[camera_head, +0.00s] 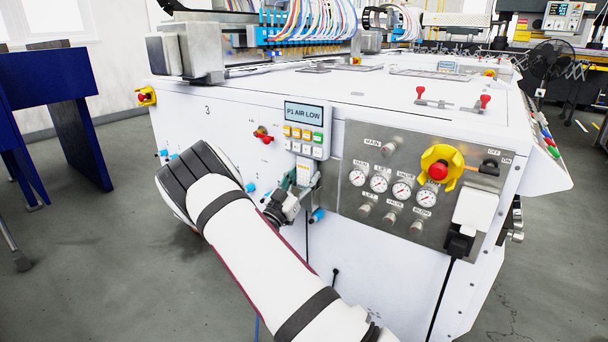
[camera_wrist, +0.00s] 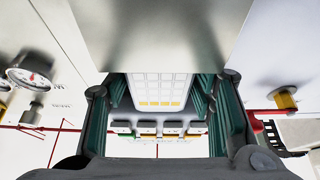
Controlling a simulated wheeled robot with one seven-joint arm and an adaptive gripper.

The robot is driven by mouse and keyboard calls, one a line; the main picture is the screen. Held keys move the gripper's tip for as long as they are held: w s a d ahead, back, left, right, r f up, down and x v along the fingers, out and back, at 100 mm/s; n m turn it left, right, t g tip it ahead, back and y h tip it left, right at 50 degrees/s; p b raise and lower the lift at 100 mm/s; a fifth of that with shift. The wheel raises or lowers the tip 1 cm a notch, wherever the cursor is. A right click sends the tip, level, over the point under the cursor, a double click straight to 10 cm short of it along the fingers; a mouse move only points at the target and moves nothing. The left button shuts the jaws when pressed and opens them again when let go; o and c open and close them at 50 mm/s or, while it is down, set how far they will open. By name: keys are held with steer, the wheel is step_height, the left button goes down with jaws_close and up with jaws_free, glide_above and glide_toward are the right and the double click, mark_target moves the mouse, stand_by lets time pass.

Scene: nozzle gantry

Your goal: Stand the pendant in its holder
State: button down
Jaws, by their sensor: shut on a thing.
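The pendant, a small white keypad with a yellow row of keys, sits between the teal pads of my gripper in the wrist view (camera_wrist: 158,88). In the head view the pendant (camera_head: 304,171) shows as a pale block just below the machine's display panel. My gripper (camera_head: 291,196) is shut on it, close to the machine's white front. A large grey surface (camera_wrist: 155,35) hides part of the pendant in the wrist view. I cannot make out the holder with certainty; a white box with a black lower part (camera_head: 475,207) is on the grey panel at the right.
The display panel (camera_head: 305,128) with coloured buttons is directly above my gripper. A red knob (camera_head: 263,134) projects to its left. The gauge panel (camera_head: 374,205), with a yellow-and-red stop button (camera_head: 438,170), is to the right. A black cable (camera_head: 440,299) hangs there.

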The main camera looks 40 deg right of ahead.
steer(key=shift+f, duration=0.45)
stand_by(0.5)
steer(key=c, duration=0.6)
jaws_free()
steer(key=shift+a, duration=0.1)
steer(key=shift+c, duration=0.2)
steer(key=shift+a+f, duration=0.1)
steer(key=shift+f, duration=0.1)
